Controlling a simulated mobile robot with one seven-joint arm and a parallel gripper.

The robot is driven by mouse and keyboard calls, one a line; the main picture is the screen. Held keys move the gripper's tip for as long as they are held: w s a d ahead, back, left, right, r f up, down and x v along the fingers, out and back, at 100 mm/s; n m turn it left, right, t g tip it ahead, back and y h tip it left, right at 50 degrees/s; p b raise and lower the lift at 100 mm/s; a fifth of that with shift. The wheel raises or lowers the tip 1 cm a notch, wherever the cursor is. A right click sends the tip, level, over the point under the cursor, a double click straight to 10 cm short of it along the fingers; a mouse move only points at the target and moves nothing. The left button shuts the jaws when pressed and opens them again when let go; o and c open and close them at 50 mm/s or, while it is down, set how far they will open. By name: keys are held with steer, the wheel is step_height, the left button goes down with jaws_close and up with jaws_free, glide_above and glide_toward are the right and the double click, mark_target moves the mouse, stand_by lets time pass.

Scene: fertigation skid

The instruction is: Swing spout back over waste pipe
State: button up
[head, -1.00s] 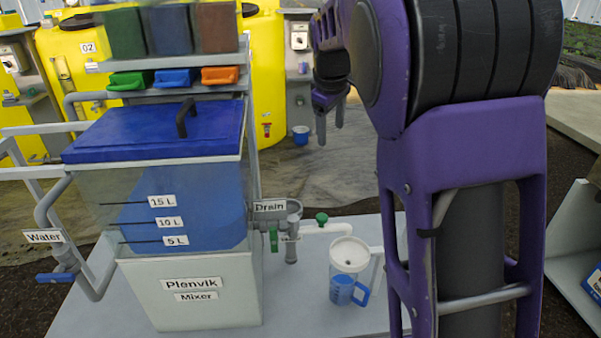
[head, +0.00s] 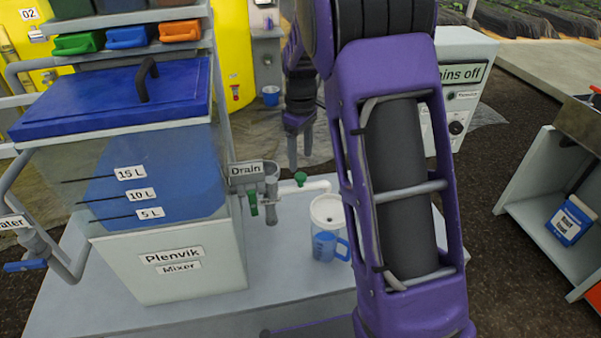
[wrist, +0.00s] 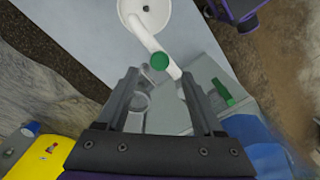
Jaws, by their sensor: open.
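The white spout (head: 318,187) with a green knob (head: 301,178) reaches right from the drain fitting, its far end above a round white-topped vessel (head: 327,209). In the wrist view the spout (wrist: 172,66) runs up to the round white top (wrist: 145,12). The grey upright pipe (head: 271,207), likely the waste pipe, stands left of the knob; an open grey ring (wrist: 138,102) beside the spout appears to be its mouth. My gripper (head: 300,155) is open and empty above the spout. In the wrist view the knob (wrist: 160,61) shows between the fingertips, with no visible contact.
The drain valve's green handle (head: 253,203) is close left of the pipe. The Plenvik mixer tank (head: 168,262) with its blue lid stands left. A blue jug (head: 325,246) is at the white vessel. A shelf unit (head: 545,212) stands far right.

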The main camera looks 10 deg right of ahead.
mark_target(301, 175)
step_height(301, 175, down, 6)
steer(key=shift+r, duration=0.15)
jaws_close()
stand_by(0.4)
stand_by(1.1)
